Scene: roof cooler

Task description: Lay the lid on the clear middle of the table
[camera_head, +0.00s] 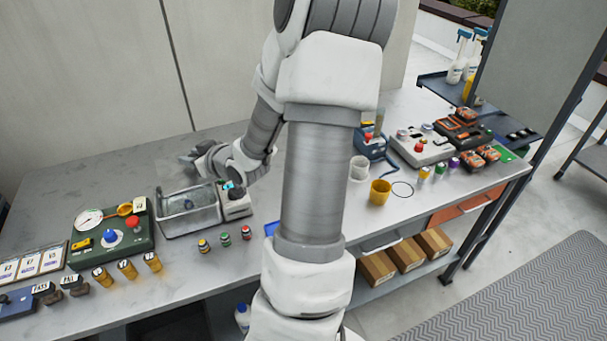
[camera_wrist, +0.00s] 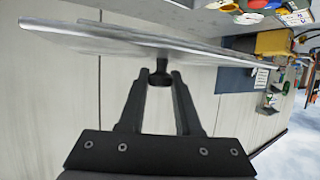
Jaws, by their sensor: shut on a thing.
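My gripper (camera_wrist: 160,78) is shut on the small dark knob (camera_wrist: 160,66) of the lid. The lid (camera_wrist: 120,38) is a thin grey metal sheet, seen nearly edge-on across the top of the wrist view. In the head view my gripper (camera_head: 196,156) is over the rear of the grey table (camera_head: 100,190), behind an open metal bin (camera_head: 188,222). The lid is hard to make out there, and its gap to the table cannot be told. Part of the table's middle is hidden behind my arm.
A green panel with a dial (camera_head: 112,240) stands left of the bin. Small jars (camera_head: 225,239) stand in front of it. A yellow cup (camera_head: 380,192) and a grey control box (camera_head: 423,147) are on the right. Bare table lies left of my gripper.

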